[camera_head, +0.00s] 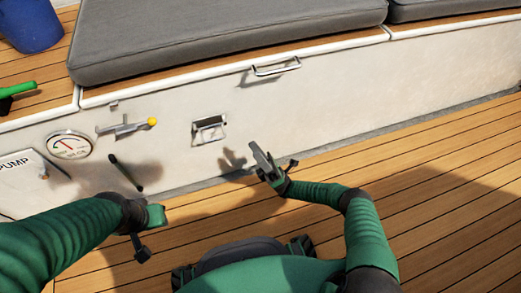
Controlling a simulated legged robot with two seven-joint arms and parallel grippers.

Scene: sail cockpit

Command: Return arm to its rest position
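My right arm comes in from the lower right. Its gripper (262,158) is in front of the white cockpit side wall, low near the deck, with grey fingers pointing up and left. They look close together, but whether they are fully shut is too small to tell. I see nothing held in them. My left arm comes in from the lower left. Its gripper (154,215) is seen from behind, above the deck by the wall's foot; its fingertips are hidden.
The white wall (340,100) carries a round gauge (69,145), a yellow-knobbed lever (125,127), a square latch (209,130), a dark stick (126,173) and a rail handle (276,66). Above are grey cushions (210,30), a blue bucket (30,24) and a green-handled object (17,89). Deck (450,200) at right is clear.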

